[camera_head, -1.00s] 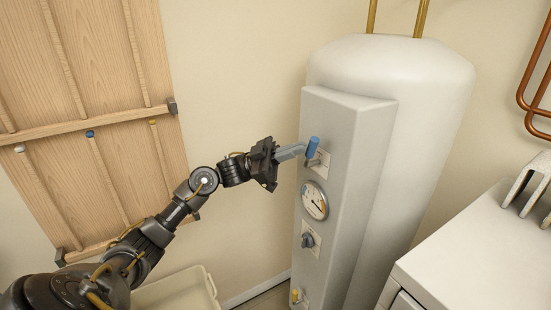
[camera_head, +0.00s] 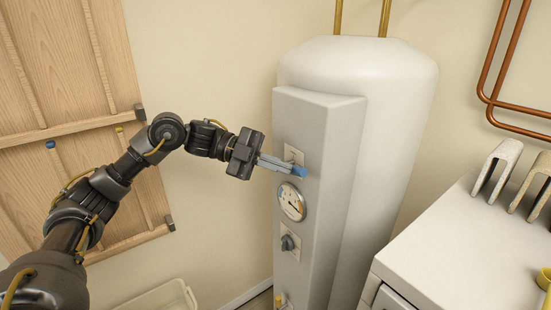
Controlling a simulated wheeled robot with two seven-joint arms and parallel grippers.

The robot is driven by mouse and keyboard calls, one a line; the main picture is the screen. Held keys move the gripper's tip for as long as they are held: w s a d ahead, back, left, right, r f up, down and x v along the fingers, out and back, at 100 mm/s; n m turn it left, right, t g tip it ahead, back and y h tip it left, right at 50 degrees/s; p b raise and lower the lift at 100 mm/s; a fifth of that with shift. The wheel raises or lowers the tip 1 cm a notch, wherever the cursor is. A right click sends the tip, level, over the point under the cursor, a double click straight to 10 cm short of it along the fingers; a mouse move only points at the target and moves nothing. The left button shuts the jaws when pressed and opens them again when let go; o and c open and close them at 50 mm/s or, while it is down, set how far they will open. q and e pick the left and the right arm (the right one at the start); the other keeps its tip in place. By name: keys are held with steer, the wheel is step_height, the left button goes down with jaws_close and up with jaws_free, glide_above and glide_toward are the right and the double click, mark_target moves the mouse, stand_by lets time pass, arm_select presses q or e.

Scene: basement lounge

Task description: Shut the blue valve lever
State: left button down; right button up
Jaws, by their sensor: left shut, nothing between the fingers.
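The blue valve lever (camera_head: 299,171) is on the upper front panel of the white tank unit (camera_head: 318,205), on a small light plate above a round gauge (camera_head: 291,202). Its blue end points sideways, toward the lower right in the picture. My left gripper (camera_head: 286,168) is shut and empty, with its fingertips at the lever, appearing to touch it. The fingers hide part of the lever and its pivot. My right gripper is not in view.
A dark knob (camera_head: 288,243) sits below the gauge, and a yellow-tipped fitting (camera_head: 280,301) lower down. A white cabinet (camera_head: 460,250) with pale bracket-like pieces (camera_head: 496,170) stands at right. A pale bin (camera_head: 165,297) is at lower left. Wood panelling (camera_head: 70,70) is behind my arm.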

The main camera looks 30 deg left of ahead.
arm_select(q)
steer(key=shift+s+a+r, duration=0.1)
steer(key=shift+r, duration=0.05)
steer(key=s+a+r, duration=0.2)
steer(key=a, duration=0.3)
steer(key=s+a+r+b, duration=0.1)
steer(key=s+a+r, duration=0.1)
steer(key=a, duration=0.4)
steer(key=shift+s+r, duration=0.25)
steer(key=shift+s, duration=0.1)
steer(key=shift+w, duration=0.1)
